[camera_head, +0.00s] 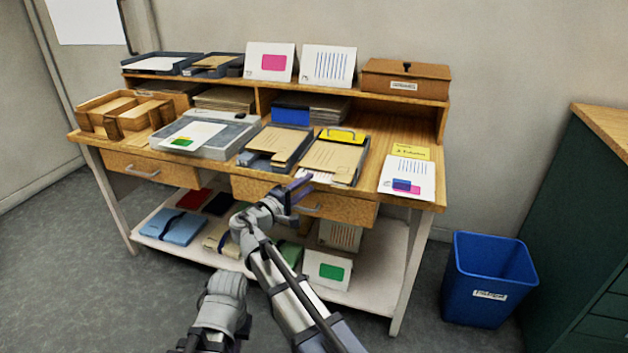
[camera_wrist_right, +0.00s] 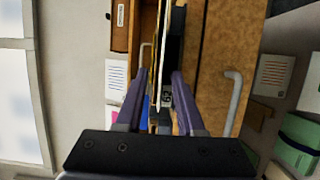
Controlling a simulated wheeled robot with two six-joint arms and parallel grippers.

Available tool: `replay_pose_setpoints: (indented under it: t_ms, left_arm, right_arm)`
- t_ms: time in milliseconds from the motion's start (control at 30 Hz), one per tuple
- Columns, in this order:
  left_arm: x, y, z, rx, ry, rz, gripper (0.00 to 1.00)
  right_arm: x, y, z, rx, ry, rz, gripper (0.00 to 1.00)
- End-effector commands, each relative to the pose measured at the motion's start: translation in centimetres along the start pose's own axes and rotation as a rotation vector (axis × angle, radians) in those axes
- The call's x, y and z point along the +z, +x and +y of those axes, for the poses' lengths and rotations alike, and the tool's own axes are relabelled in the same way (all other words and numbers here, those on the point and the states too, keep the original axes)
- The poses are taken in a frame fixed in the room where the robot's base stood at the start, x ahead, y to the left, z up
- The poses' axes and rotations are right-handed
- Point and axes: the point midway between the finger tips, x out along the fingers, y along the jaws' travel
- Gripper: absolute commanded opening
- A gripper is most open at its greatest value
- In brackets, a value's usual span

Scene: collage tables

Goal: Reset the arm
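My right gripper (camera_head: 298,189) is in front of the wooden desk (camera_head: 262,190), just above a drawer handle and close to the front edge of the black trays. In the right wrist view its two purple fingers (camera_wrist_right: 158,88) stand apart, with a gap between them. The edge of a dark tray with pale paper shows beyond and between the fingers. I see nothing clearly gripped. My left gripper does not show in either view.
On the desk are a tray of brown folders (camera_head: 334,157), a tray of cards (camera_head: 277,146), a grey box (camera_head: 220,137) and a printed sheet (camera_head: 407,178). A lower shelf (camera_head: 372,270) holds books. A blue bin (camera_head: 488,280) stands right, beside a green cabinet (camera_head: 577,220).

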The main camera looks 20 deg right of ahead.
Motion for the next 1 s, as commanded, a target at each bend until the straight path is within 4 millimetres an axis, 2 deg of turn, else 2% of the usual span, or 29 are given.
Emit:
replay_pose_setpoints:
  t_ms: [33,200,400,500,567,733,900,1000]
  left_arm:
    - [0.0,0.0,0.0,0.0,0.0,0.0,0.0]
    - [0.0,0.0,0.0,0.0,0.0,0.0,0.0]
    - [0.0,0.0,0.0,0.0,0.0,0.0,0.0]
    - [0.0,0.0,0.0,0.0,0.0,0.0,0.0]
    - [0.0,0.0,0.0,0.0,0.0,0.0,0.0]
    - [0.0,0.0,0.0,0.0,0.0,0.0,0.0]
    - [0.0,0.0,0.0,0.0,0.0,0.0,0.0]
    - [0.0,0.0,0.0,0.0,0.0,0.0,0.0]
  right_arm:
    - [0.0,-0.9,0.0,0.0,0.0,0.002,0.37]
    - [0.0,-2.4,0.0,0.0,0.0,0.0,0.37]
    - [0.1,-2.6,-0.1,-0.003,0.001,-0.002,0.37]
    - [1.3,-2.2,-1.2,-0.053,0.016,-0.022,0.37]
    - [2.9,-1.7,-2.7,-0.122,0.038,-0.05,0.37]
    - [9.4,-1.4,-9.8,-0.451,0.149,-0.175,0.37]
    - [14.4,-4.3,-16.3,-0.81,0.279,-0.296,0.37]
    - [15.9,-6.5,-18.7,-0.978,0.342,-0.344,0.37]
